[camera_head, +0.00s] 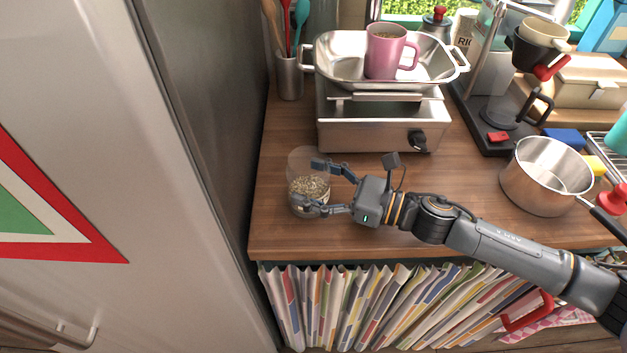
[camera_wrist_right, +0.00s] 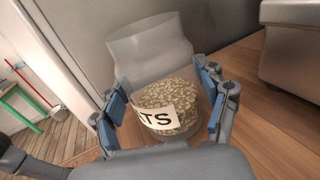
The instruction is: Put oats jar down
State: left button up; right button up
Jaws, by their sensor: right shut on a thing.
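The oats jar (camera_head: 309,187) is a clear jar partly filled with oats, upright at the left end of the wooden counter (camera_head: 275,232). My right gripper (camera_head: 317,183) reaches in from the right with its fingers around the jar's sides and is shut on it. In the right wrist view the jar (camera_wrist_right: 168,102) sits between the two blue-padded fingers (camera_wrist_right: 163,108), with a white label reading "TS". The jar's base appears at or very near the counter; I cannot tell whether it touches. My left gripper is not in view.
A steel fridge (camera_head: 130,150) stands close on the left. Behind the jar is a metal warmer (camera_head: 370,135) with a roasting pan (camera_head: 340,68) and pink mug (camera_head: 385,52) on top. A saucepan (camera_head: 545,178) is at right. A striped curtain (camera_head: 385,305) hangs below the counter edge.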

jog(key=o, duration=1.6)
jog(key=shift+f, duration=0.1)
jog(key=shift+o, duration=0.4)
jog(key=shift+s+f, duration=0.1)
jog(key=shift+f, duration=0.05)
jog(key=shift+d, duration=0.1)
jog(key=v, duration=1)
jog(key=shift+s+d, duration=0.1)
jog(key=shift+d, duration=0.1)
jog(key=shift+s+d, duration=0.25)
jog(key=shift+d, duration=0.4)
jog(key=shift+r, duration=0.2)
grip_shut()
